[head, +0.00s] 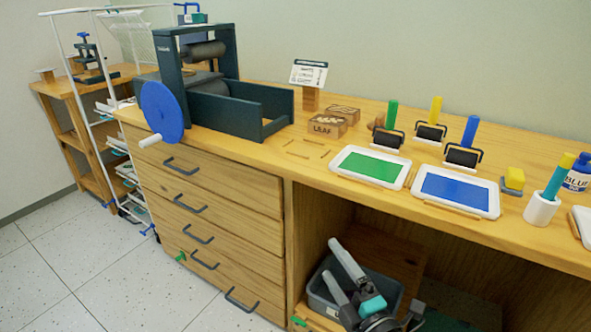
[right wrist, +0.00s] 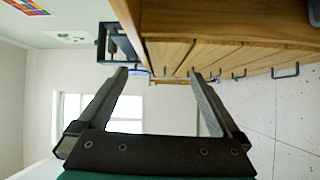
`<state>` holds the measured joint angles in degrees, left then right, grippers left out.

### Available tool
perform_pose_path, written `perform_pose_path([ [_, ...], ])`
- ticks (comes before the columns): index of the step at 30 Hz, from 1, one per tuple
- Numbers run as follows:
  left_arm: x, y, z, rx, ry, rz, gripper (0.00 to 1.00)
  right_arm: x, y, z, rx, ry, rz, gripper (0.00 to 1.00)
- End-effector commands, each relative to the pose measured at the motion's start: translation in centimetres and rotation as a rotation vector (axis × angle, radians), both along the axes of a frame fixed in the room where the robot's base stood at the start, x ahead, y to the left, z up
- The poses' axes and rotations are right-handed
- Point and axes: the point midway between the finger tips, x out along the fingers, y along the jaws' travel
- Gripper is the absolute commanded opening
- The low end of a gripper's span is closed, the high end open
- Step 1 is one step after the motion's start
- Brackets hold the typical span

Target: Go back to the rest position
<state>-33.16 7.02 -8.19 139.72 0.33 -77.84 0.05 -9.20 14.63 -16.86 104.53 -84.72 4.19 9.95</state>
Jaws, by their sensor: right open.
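My right gripper (head: 330,258) shows low in the head view, in front of the open bay under the wooden bench. My left gripper is in neither view.
The wooden bench (head: 322,178) carries a press (head: 215,85) with a blue wheel, a green tray (head: 370,166), a blue tray (head: 456,192) and several rollers. A grey bin (head: 397,290) sits behind my right gripper. A wire rack (head: 93,75) stands left. Floor before the drawers is clear.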

Motion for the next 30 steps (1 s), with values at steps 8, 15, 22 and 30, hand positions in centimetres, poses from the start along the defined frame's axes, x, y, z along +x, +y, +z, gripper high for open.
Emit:
perform_pose_path([
  [8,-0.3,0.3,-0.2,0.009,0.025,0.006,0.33,-2.0,-9.5,0.9,0.492,0.174,-0.494,1.0],
  [15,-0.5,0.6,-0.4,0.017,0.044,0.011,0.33,-8.0,-13.3,-4.5,0.809,0.534,-0.837,1.0],
  [22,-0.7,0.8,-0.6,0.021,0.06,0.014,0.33,-14.8,-11.5,-8.5,0.956,0.917,-1.0,1.0],
  [30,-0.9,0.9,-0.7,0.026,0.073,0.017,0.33,-21.7,-7.8,-9.9,1.0,1.288,-1.047,1.0],
])
